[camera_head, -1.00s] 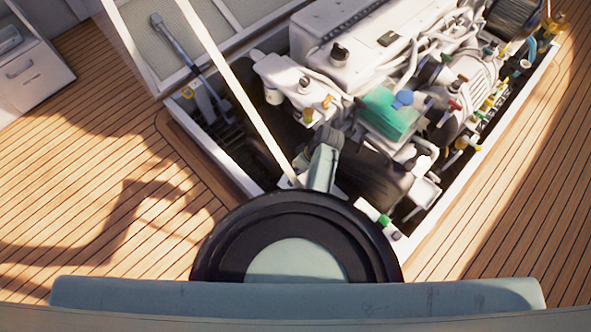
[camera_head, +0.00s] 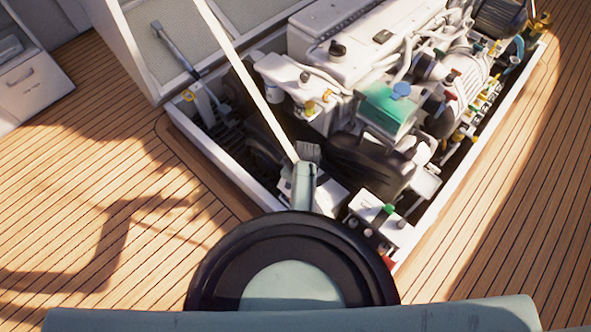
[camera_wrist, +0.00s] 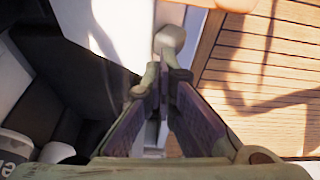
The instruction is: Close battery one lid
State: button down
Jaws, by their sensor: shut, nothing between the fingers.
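My gripper (camera_wrist: 164,82) is shut and empty in the wrist view, its two fingertips together. A pale rounded knob (camera_wrist: 170,39) shows just beyond the tips; I cannot tell whether they touch it. A pale panel (camera_wrist: 122,30) lies to the left of the fingers, above a dark recess (camera_wrist: 35,60). In the head view a white box (camera_head: 380,222) with a green cap sits in the near corner of the engine bay. I cannot tell for sure which part is the battery one lid. My arm partly hides this corner, and the fingers cannot be made out there.
The engine (camera_head: 360,60) fills the far part of the open bay. A long white pole (camera_head: 245,75) slants across the bay to near my arm. The raised hatch (camera_head: 185,40) stands at the upper left. Wooden deck (camera_head: 60,200) lies clear on both sides.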

jog(key=s+a+f+t+h+b, duration=0.2)
jog(key=s+a+f+h+b, duration=0.1)
jog(key=f, duration=0.4)
jog(key=shift+s+a+f+n+t, duration=0.3)
jog(key=shift+s+a+f+t, duration=0.1)
jog(key=shift+s+a, duration=0.3)
